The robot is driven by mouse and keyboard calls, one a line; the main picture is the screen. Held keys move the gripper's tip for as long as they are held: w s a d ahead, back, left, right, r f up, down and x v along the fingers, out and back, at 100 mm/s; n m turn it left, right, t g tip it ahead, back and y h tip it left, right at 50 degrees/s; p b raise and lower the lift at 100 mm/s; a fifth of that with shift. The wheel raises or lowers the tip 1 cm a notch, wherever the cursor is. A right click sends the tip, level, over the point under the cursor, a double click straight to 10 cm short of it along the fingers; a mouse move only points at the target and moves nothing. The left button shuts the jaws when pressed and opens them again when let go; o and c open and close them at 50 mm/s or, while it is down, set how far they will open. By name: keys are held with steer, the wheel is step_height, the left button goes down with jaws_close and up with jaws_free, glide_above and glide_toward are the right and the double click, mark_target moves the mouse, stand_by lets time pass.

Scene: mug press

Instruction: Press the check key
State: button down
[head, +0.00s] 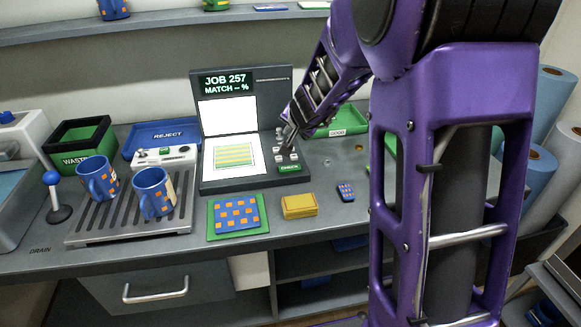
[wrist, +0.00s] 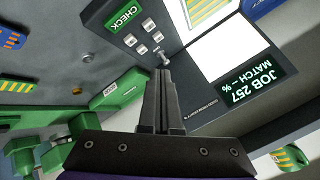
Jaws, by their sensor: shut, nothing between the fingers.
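The check key (head: 289,168) is a green bar marked CHECK at the front of the small keypad, on the right of the dark grey press. It also shows in the wrist view (wrist: 125,14), at the top. My gripper (head: 286,150) is shut and empty, its tips over the back part of the keypad. In the wrist view my gripper (wrist: 164,64) points at the small grey keys at the end away from the check key, apart from it. Whether the tips touch a key I cannot tell. The press display (head: 226,83) reads JOB 257, MATCH – %.
A green mat (head: 213,232) with a patterned blue piece, a yellow block (head: 299,205) and a small blue patterned piece (head: 345,192) lie in front. Two blue mugs (head: 153,193) stand on the drain rack at left. A green tray (head: 340,122) is behind right.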

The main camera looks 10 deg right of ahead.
steer(key=b, duration=0.6)
glide_above(290, 170)
step_height(290, 170, down, 7)
steer(key=shift+d, duration=0.1)
steer(key=shift+f+b, duration=0.65)
steer(key=shift+f, duration=0.25)
steer(key=shift+f, duration=0.1)
stand_by(0.9)
steer(key=shift+f, duration=0.3)
steer(key=shift+s+f, duration=0.1)
steer(key=shift+f, duration=0.4)
stand_by(0.5)
steer(key=shift+r, duration=0.15)
steer(key=shift+r+p, duration=0.8)
steer(key=shift+p, duration=0.1)
steer(key=shift+r, duration=0.1)
step_height(290, 170, up, 5)
steer(key=p, duration=0.4)
